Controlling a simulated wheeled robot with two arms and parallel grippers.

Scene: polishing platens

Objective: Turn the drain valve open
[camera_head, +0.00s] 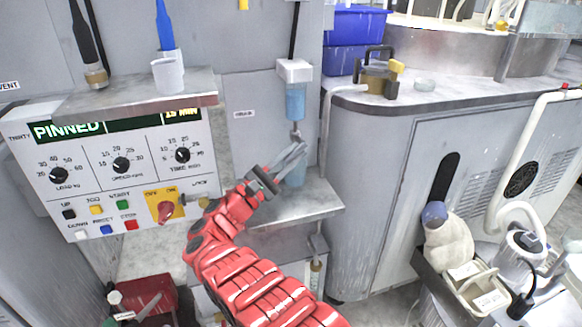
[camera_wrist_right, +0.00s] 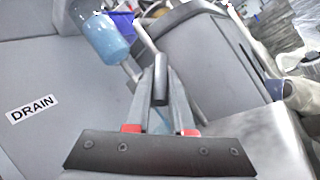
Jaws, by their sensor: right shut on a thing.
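The drain valve's dark lever (camera_wrist_right: 160,80) stands between the fingers of my right gripper (camera_wrist_right: 162,92) in the right wrist view. The gripper is shut on it. In the head view my right gripper (camera_head: 297,150) is just below the clear blue-filled container (camera_head: 295,103) on the wall, and its fingers largely hide the valve (camera_head: 296,135). The blue container also shows in the right wrist view (camera_wrist_right: 105,36). A DRAIN label (camera_wrist_right: 33,108) is on the grey panel to the left. How far the lever is turned cannot be told. My left gripper is not in view.
A control panel (camera_head: 120,160) reading PINNED stands left of my red right arm, under a shelf (camera_head: 140,96) with a white cup (camera_head: 168,73). A metal ledge (camera_head: 295,205) lies below the gripper. A rounded grey cabinet (camera_head: 370,150) stands close on the right.

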